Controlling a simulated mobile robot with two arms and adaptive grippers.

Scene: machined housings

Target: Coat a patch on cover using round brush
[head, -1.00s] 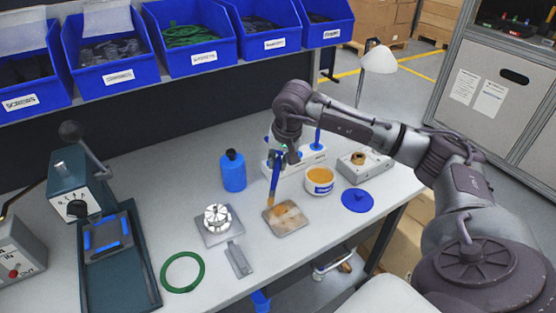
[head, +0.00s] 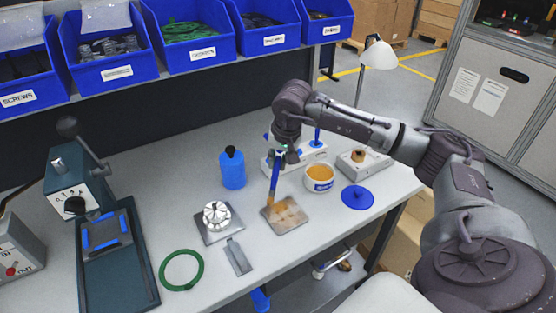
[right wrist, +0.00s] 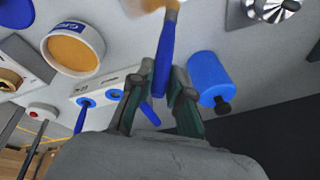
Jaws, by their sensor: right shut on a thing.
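The round brush (head: 275,175) has a blue handle and amber bristles. My right gripper (head: 281,150) is shut on its handle and holds it nearly upright. The bristle end is at the left part of the cover (head: 296,224), a flat grey plate on the bench, and appears to touch it. An uneven amber patch (head: 288,212) shows on the plate. In the right wrist view the brush handle (right wrist: 164,60) runs between my right fingers (right wrist: 160,88); the bristles are cut off at the top edge. The pot (head: 319,179) of amber coating stands open behind the plate. My left gripper is not in view.
A blue lid (head: 358,197) lies right of the pot. A lever press (head: 78,190) stands far left. Blue bins (head: 194,37) line the back.

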